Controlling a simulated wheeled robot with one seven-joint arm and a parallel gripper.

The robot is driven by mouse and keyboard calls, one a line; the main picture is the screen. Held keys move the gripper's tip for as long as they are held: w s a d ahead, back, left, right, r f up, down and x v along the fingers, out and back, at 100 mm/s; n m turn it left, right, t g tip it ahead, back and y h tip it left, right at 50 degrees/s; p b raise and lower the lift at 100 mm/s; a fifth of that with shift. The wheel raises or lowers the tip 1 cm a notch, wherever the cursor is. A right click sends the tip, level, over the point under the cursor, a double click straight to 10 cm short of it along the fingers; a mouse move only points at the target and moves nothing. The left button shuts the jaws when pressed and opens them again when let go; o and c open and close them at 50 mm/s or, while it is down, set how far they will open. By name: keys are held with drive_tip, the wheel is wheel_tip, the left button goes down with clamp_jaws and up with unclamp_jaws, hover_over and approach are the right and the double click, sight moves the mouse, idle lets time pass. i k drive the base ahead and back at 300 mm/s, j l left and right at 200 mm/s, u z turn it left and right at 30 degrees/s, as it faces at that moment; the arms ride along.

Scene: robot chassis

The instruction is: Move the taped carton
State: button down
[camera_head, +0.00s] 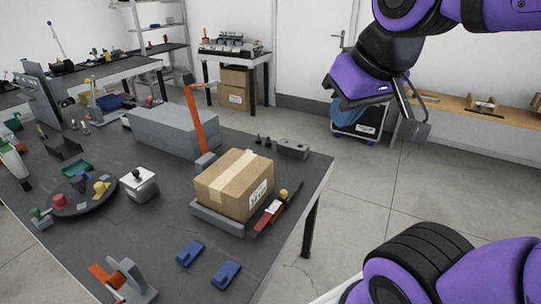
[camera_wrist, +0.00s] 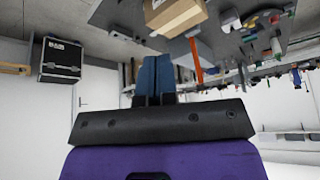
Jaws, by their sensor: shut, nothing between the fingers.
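The taped carton (camera_head: 228,190) is a brown cardboard box with a pale tape strip on top and a white label on one side. It sits on a low grey base (camera_head: 216,222) near the right part of the dark table. The carton also shows at the top of the wrist view (camera_wrist: 178,14), cut off by the frame edge. My gripper (camera_wrist: 154,72) has its blue fingers together with nothing between them.
The table (camera_head: 150,236) also bears a long grey block (camera_head: 174,130), an orange upright (camera_head: 195,118), a round dark tray (camera_head: 82,203) of small parts, two blue pieces (camera_head: 225,274) and a red tool (camera_head: 268,216) close beside the carton. A black labelled case (camera_wrist: 60,60) stands on the floor.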

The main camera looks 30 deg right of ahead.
sight(234, 187)
drive_tip(key=i+l+u, duration=0.1)
drive_tip(key=l, duration=0.45)
drive_tip(key=i+l+u, duration=0.1)
drive_tip(key=l, duration=0.4)
drive_tip(key=i+l+u, duration=0.1)
drive_tip(key=l, duration=0.45)
drive_tip(key=i+l+u, duration=0.1)
drive_tip(key=l, duration=0.5)
drive_tip(key=i+l+u, duration=0.2)
drive_tip(key=i+l, duration=0.45)
